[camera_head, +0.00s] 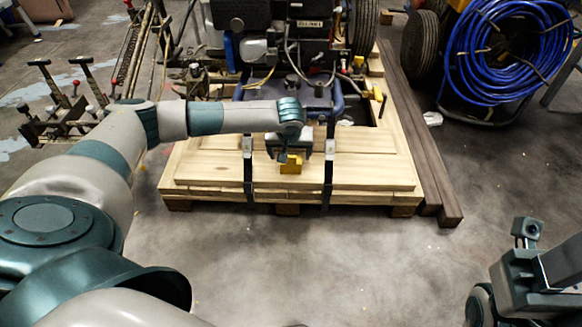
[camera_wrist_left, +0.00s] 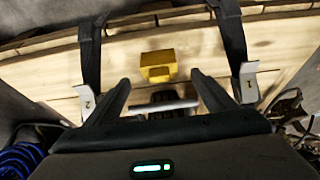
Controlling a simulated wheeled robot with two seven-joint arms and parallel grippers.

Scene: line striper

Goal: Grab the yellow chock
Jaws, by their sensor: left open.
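The yellow chock (camera_head: 291,165) sits on the wooden pallet (camera_head: 370,168) between two dark straps. It also shows in the left wrist view (camera_wrist_left: 158,67), ahead of the fingers. My left gripper (camera_head: 285,158) is directly at the chock in the head view and hides part of it. In the left wrist view the left gripper (camera_wrist_left: 160,84) is open, with its two fingers apart and the chock just beyond and between their tips. I cannot tell whether any finger touches it. My right gripper (camera_head: 527,232) is at the lower right of the head view, far from the chock; its jaw state is unclear.
A dark strap (camera_head: 249,170) and another strap (camera_head: 327,175) cross the pallet on either side of the chock. Machinery with an engine (camera_head: 285,25) stands behind. A blue hose coil (camera_head: 510,50) is at upper right. Dark beams (camera_head: 425,165) lie along the pallet's right. Front floor is clear.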

